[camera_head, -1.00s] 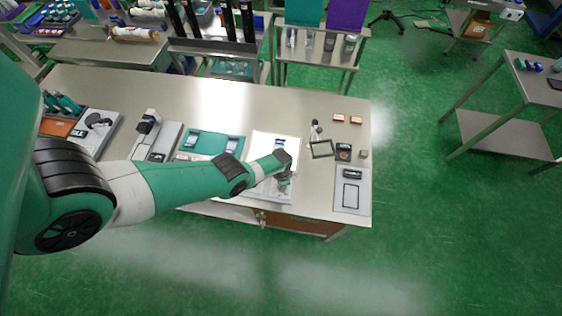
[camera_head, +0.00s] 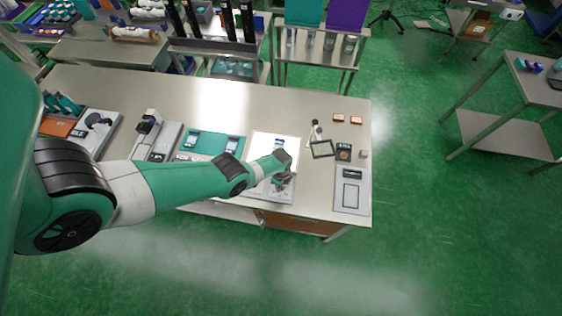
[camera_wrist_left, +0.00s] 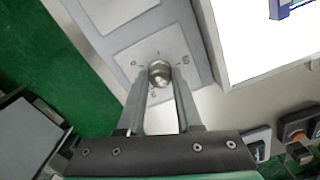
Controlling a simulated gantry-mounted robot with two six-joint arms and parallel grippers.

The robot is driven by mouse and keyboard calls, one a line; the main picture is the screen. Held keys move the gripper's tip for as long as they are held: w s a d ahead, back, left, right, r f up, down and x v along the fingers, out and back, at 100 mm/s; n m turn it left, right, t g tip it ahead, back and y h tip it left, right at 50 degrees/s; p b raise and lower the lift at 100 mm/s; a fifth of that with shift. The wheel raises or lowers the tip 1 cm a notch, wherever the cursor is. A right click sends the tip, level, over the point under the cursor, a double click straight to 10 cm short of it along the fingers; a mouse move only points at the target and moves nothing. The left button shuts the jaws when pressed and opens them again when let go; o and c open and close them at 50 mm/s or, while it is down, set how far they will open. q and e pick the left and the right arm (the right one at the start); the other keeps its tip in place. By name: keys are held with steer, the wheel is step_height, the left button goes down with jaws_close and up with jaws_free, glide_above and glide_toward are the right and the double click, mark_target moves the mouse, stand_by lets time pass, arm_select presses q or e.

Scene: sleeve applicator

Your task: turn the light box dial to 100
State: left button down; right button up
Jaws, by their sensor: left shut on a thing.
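The light box (camera_head: 262,140) has a bright white panel and stands near the front edge of the table, with a small bottle-like item on the panel. In the left wrist view its lit panel (camera_wrist_left: 245,55) is at the upper right. The round metallic dial (camera_wrist_left: 159,72) sits on a pale plate with small printed marks around it. The marks are too small to read surely, and I cannot tell the dial's setting. My left gripper (camera_head: 283,181) reaches down at the box's front part. In the wrist view its two fingers (camera_wrist_left: 160,80) are shut on the dial, one each side.
A teal tray (camera_head: 208,142) lies left of the light box. A black frame (camera_head: 322,149), a small dark device (camera_head: 343,152) and a grey panel (camera_head: 351,203) lie to its right. Green floor lies beyond the table's front edge.

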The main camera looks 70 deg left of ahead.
arm_select(q)
steer(key=m, duration=1.2)
steer(key=shift+m, duration=0.3)
stand_by(0.3)
steer(key=c, duration=0.6)
jaws_free()
